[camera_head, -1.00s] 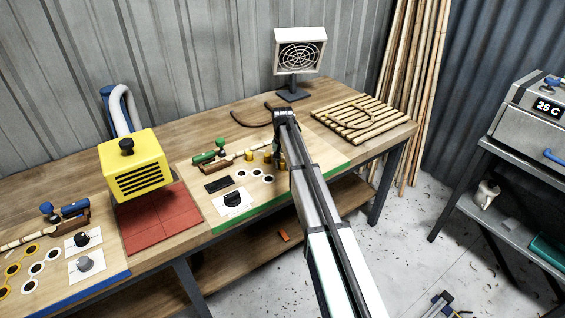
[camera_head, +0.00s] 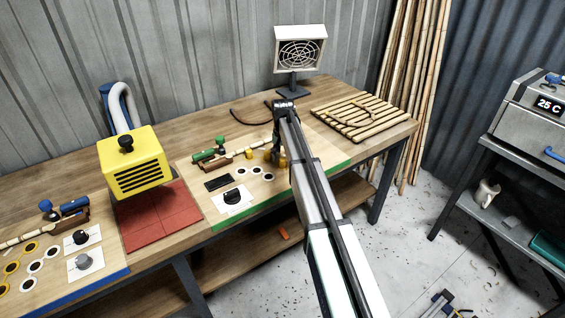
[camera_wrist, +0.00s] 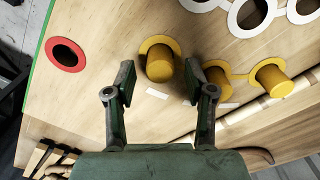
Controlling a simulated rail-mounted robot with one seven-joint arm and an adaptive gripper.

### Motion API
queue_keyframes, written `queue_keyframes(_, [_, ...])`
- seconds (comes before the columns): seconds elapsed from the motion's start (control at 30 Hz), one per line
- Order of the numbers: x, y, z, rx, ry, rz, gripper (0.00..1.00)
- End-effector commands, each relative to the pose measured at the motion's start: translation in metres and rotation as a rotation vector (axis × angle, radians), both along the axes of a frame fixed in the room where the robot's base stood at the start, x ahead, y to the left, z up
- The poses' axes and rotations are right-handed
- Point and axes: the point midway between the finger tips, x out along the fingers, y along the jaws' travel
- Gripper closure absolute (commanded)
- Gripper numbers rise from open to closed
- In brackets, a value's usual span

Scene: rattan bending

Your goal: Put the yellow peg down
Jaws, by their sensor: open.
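A yellow peg (camera_wrist: 160,64) stands in a yellow-ringed spot on the wooden board, between my gripper's fingers. My gripper (camera_wrist: 159,82) is open, with a gap on both sides of this peg. Two more yellow pegs, a middle one (camera_wrist: 217,82) and a right one (camera_wrist: 270,80), stand on yellow rings to the right. In the head view my gripper (camera_head: 276,150) is over the green-edged board (camera_head: 222,216), partly hidden by my arm, among the yellow pegs (camera_head: 249,154).
A red-ringed hole (camera_wrist: 66,55) lies left of the fingers, and white rings (camera_wrist: 250,14) lie beyond. A green-handled tool (camera_head: 210,154) and a cane lie behind the pegs. A slatted rack (camera_head: 362,118) stands right; a yellow machine (camera_head: 136,165) stands left.

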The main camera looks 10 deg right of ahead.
Motion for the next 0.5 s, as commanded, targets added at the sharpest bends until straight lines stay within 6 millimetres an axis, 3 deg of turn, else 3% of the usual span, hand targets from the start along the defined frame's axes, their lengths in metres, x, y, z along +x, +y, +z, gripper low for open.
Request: queue_keyframes(0.5, [0.001, 0.000, 0.086, 0.001, -0.001, 0.000, 0.46])
